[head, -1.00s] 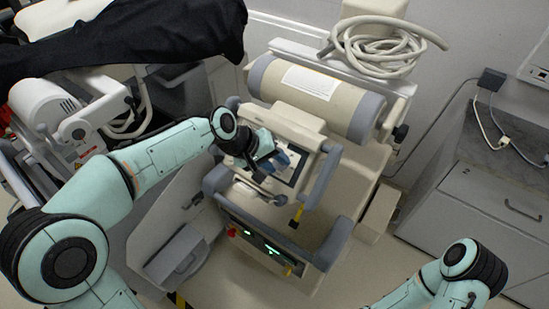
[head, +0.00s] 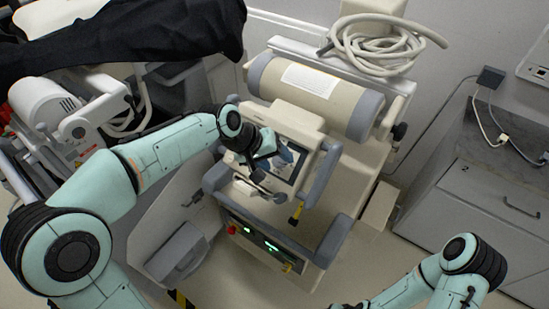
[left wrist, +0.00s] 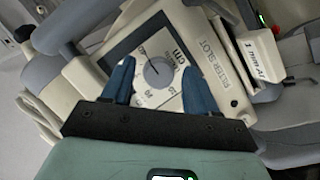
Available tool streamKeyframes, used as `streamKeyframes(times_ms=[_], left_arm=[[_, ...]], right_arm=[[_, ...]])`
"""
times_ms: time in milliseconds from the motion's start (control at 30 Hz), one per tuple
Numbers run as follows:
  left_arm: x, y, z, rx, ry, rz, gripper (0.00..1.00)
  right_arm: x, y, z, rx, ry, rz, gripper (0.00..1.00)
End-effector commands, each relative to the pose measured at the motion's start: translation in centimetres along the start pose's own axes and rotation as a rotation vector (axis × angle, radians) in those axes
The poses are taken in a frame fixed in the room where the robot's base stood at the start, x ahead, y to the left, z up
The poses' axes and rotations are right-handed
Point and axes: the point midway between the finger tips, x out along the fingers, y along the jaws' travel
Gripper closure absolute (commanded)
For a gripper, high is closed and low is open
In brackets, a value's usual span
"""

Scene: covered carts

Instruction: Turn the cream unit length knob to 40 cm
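The cream unit (head: 300,122) stands in the middle of the head view with a tilted front panel. In the left wrist view its length knob (left wrist: 158,73) is a round grey dial with a dark pointer line, on a white plate marked "cm" with numbers around it. The pointer tilts to the upper left in that view; the exact reading is too small to tell. My left gripper (head: 270,150) is over the panel. Its blue fingers (left wrist: 157,66) are apart, one on each side of the knob, with gaps between. My right gripper is out of view.
A grey bumper handle (head: 333,245) runs around the unit's front. A coiled hose (head: 375,45) lies on top at the back. A black-draped cart (head: 130,40) and a white device (head: 45,105) are at left. A grey cabinet (head: 490,205) stands at right.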

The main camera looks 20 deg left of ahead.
Motion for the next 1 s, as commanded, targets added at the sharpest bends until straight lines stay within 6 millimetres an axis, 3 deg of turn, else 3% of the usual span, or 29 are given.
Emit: streamKeyframes(times_ms=[267,433,800,1000], left_arm=[[0.0,0.0,0.0,-0.002,0.0,0.001,0.4],[-1.3,0.0,-0.1,-0.003,0.002,0.002,0.4],[-9.3,0.0,-0.1,-0.002,0.005,0.002,0.4],[-12.4,0.0,-0.1,-0.001,0.003,0.002,0.4]], right_arm=[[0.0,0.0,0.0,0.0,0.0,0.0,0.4],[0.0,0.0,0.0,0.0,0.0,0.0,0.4],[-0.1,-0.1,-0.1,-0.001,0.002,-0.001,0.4],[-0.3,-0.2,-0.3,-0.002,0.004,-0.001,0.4]])
